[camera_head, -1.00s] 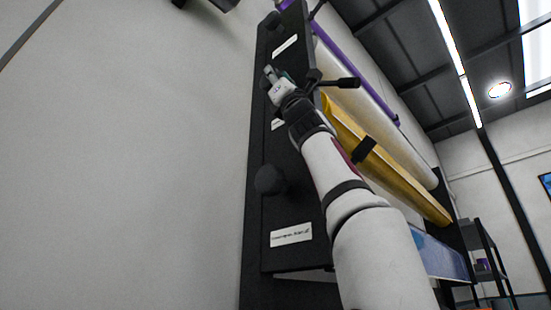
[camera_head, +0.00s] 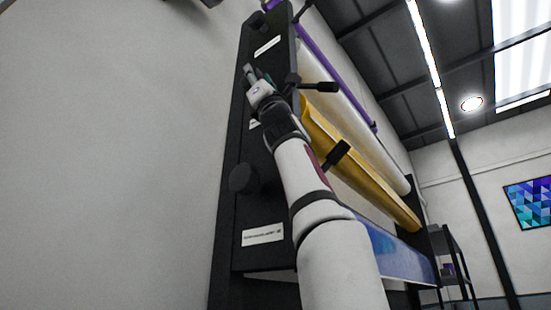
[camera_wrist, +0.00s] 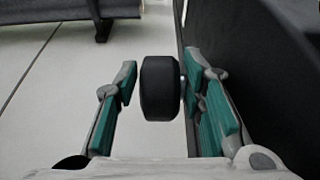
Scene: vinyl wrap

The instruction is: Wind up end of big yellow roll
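The big yellow roll (camera_head: 385,188) lies along the tall black rack in the head view, with its near part behind my arm. My gripper (camera_head: 252,76) is raised at the rack's near side panel (camera_head: 258,208). In the wrist view my gripper (camera_wrist: 160,78) has its teal-padded fingers apart, with a black round knob (camera_wrist: 160,88) between them near the tips. The knob stands out from the dark panel on a short shaft. The right finger is close to the shaft side; I cannot tell whether either finger touches. In the head view this knob is hidden by my gripper.
Another black knob (camera_head: 243,178) sticks out lower on the panel. Black handles (camera_head: 335,155) and (camera_head: 320,87) project near the rolls. A white roll with a purple edge (camera_head: 345,85) is above, a blue one (camera_head: 400,254) below. The wall (camera_head: 110,160) side is clear.

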